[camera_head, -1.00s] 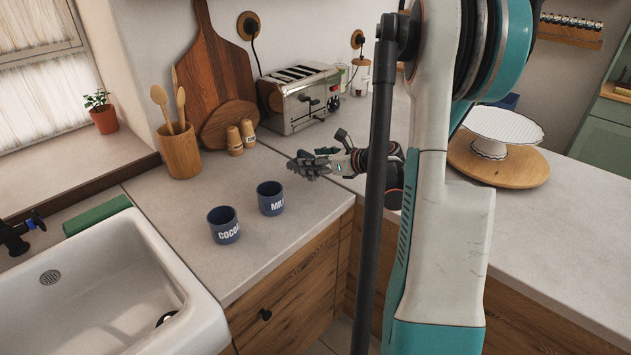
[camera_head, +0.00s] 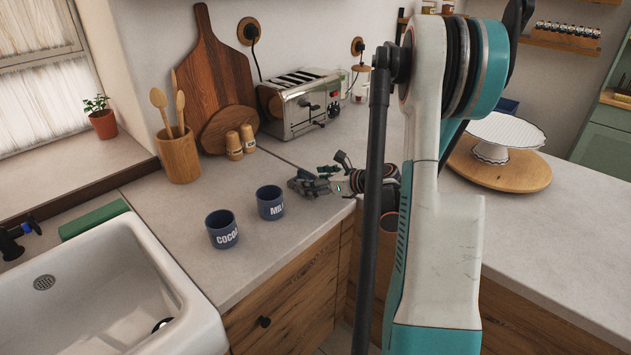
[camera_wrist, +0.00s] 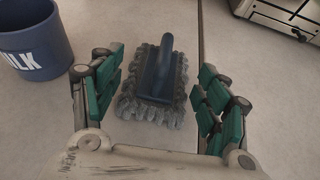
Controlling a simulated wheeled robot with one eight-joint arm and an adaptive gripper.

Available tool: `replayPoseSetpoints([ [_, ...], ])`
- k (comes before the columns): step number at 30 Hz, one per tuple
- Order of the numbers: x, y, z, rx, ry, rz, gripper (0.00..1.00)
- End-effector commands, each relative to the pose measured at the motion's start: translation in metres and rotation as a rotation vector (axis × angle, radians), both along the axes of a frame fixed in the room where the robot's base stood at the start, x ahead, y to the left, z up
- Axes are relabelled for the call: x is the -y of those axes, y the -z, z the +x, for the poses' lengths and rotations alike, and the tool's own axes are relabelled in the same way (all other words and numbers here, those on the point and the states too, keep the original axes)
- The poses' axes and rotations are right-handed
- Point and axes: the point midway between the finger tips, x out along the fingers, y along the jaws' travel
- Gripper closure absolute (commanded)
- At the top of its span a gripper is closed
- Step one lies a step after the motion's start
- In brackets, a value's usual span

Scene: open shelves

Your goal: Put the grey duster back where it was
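The grey duster (camera_wrist: 155,82), with fluffy grey edges and a dark blue handle, lies on the counter in the wrist view. My gripper (camera_wrist: 160,88) is open, its green-padded fingers on the left and right of the duster with gaps on both sides. In the head view my gripper (camera_head: 312,184) is low over the counter, right of the blue MILK mug (camera_head: 270,203).
The MILK mug also shows in the wrist view (camera_wrist: 35,42), close to my left finger. A COCOA mug (camera_head: 222,230) stands nearer the sink (camera_head: 110,290). A toaster (camera_head: 300,103) and utensil pot (camera_head: 178,155) stand at the back. The counter's front edge is close.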

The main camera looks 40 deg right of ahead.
Motion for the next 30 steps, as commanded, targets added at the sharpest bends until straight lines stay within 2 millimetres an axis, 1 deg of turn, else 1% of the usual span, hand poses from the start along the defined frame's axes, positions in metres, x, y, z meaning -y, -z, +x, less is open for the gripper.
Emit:
replayPoseSetpoints([
  [9,0.0,-0.001,0.0,0.0,0.0,0.0,0.25],
  [13,0.001,-0.005,-0.002,0.0,0.001,0.0,0.25],
  [17,0.004,-0.013,-0.02,0.0,0.003,0.0,0.25],
  [24,0.012,-0.033,-0.066,0.001,0.004,0.0,0.25],
  [30,0.017,-0.044,-0.096,0.0,0.003,0.0,0.25],
])
